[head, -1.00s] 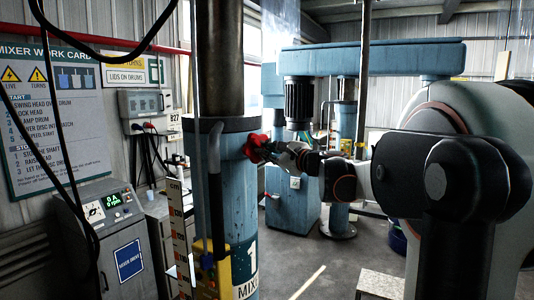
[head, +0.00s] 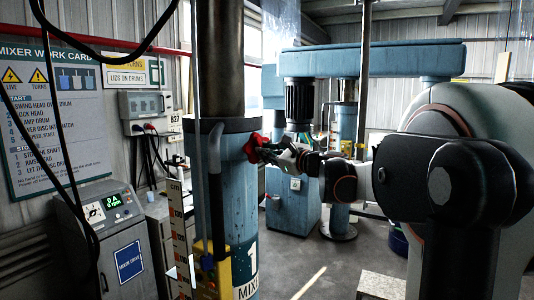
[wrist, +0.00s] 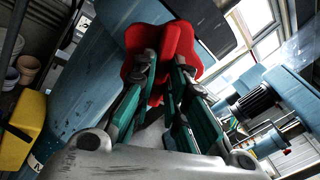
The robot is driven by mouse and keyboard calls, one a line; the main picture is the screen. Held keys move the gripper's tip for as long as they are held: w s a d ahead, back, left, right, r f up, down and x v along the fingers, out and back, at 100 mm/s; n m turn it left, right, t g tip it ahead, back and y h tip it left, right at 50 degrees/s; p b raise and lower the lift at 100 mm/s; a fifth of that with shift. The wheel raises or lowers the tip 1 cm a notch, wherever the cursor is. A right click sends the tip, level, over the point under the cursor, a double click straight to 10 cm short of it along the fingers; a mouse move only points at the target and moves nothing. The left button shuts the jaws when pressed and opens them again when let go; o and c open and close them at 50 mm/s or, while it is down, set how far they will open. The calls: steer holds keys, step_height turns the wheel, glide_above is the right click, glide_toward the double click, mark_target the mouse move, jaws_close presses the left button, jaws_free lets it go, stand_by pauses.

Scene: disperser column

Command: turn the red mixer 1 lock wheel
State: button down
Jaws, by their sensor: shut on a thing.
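The red lock wheel (head: 255,146) is a lobed knob on the right side of the blue mixer 1 column (head: 240,190), below its dark collar. My gripper (head: 266,151) reaches it from the right. In the wrist view the red wheel (wrist: 166,45) fills the top middle. My gripper's green-padded fingers (wrist: 162,85) are shut on a part of the wheel between them. The part of the wheel between and behind the fingers is hidden.
A yellow box (head: 212,272) and a measuring scale (head: 180,235) are on the column's lower left. A control cabinet (head: 110,235) stands at the left. Another blue mixer (head: 365,60) stands behind. Grey floor (head: 330,260) shows clear at the right of the column.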

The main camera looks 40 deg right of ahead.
steer(key=c, duration=1.6)
jaws_free()
steer(key=shift+f, duration=0.1)
steer(key=s, duration=0.7)
steer(key=shift+s+d, duration=0.25)
steer(key=shift+d, duration=0.15)
